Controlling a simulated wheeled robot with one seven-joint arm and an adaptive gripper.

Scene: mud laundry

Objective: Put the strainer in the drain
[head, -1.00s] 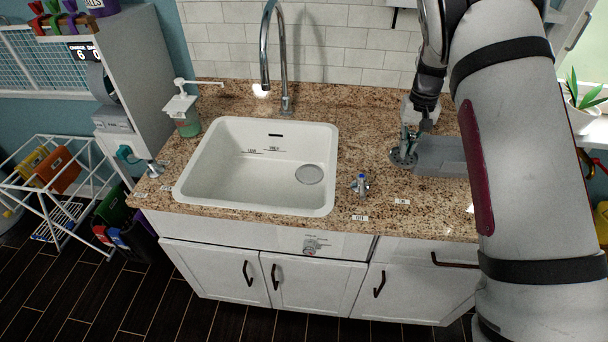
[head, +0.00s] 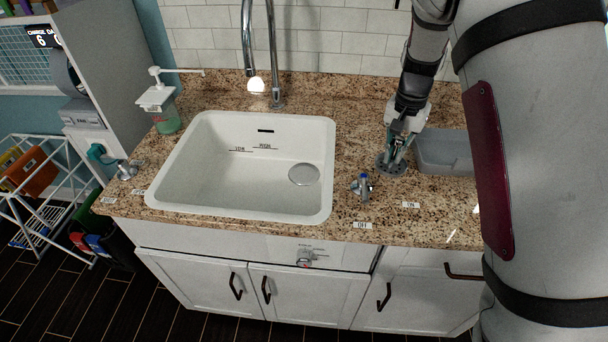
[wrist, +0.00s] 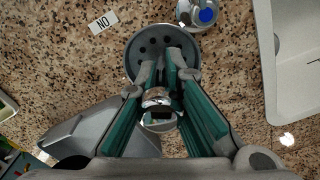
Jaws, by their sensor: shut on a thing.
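The strainer (head: 390,165) is a dark grey round disc with holes, at the right part of the counter in the head view. My gripper (head: 397,151) is shut on its upright middle part and is above it. In the wrist view my gripper (wrist: 163,75) hides part of the strainer (wrist: 153,44), whose holed rim shows beyond the fingers. I cannot tell whether the strainer touches the counter or hangs just above it. The drain (head: 304,174) is a light grey circle in the right part of the white sink (head: 225,182), to the left of my gripper.
A blue-tipped valve (head: 362,186) stands between the strainer and the sink. A grey tray (head: 440,154) lies right of the strainer. The tall faucet (head: 275,60) rises behind the sink, and a soap dispenser (head: 163,110) stands left. The sink basin is empty.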

